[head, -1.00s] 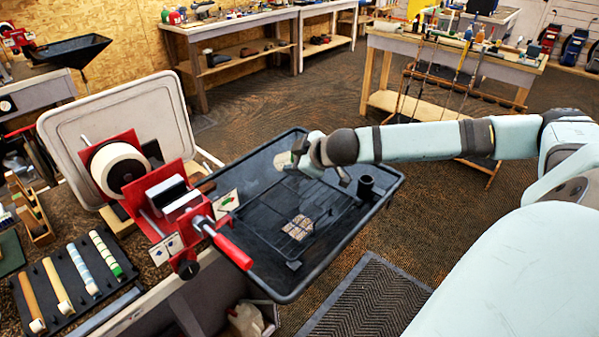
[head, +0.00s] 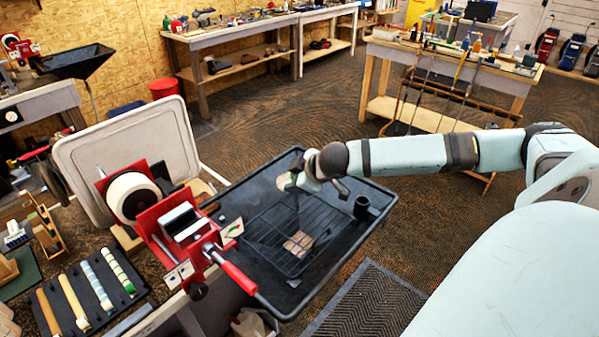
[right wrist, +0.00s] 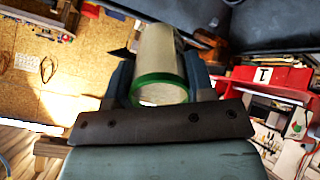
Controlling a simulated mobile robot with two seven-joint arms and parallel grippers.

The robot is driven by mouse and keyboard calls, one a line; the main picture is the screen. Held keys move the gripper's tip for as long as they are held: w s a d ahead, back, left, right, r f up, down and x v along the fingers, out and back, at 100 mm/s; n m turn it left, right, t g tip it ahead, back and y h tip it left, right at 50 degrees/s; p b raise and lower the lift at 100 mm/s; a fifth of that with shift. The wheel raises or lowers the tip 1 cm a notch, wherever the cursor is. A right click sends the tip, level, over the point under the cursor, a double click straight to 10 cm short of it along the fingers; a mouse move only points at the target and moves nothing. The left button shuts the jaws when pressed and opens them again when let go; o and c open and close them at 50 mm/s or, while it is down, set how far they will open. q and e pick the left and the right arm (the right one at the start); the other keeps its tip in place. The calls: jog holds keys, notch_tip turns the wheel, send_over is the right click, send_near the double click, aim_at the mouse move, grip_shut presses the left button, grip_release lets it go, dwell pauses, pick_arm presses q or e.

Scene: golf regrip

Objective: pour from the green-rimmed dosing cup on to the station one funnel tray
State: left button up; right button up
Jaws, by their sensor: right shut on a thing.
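My right gripper (head: 318,180) is shut on the green-rimmed dosing cup. In the head view only a pale bit of the cup (head: 285,182) shows beside the fingers. In the right wrist view the cup (right wrist: 157,55) is a beige cylinder between the two fingers, its green-rimmed end towards the camera. A pale grey surface shows inside the rim; I cannot tell whether it is contents. The gripper and cup are above the far part of a large black tray (head: 218,196), which appears to be the funnel tray. My left gripper is not in view.
A red vise (head: 190,228) with a red handle stands at the tray's left side. A black funnel (head: 75,62) is at far left.

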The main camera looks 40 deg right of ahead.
jog(key=shift+r, duration=0.35)
jog(key=shift+r+g+b, duration=0.15)
jog(key=shift+g+b, duration=0.15)
jog(key=shift+g, duration=0.1)
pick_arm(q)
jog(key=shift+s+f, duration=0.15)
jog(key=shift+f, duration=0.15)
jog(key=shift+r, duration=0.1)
pick_arm(e)
jog(key=shift+r, duration=0.1)
jog(key=shift+r+g, duration=0.1)
jog(key=shift+g, duration=0.2)
jog(key=shift+s+r+g, duration=0.15)
jog(key=shift+r+g, duration=0.2)
jog(key=shift+g, duration=0.75)
jog(key=shift+s+g, duration=0.1)
jog(key=shift+g, duration=0.6)
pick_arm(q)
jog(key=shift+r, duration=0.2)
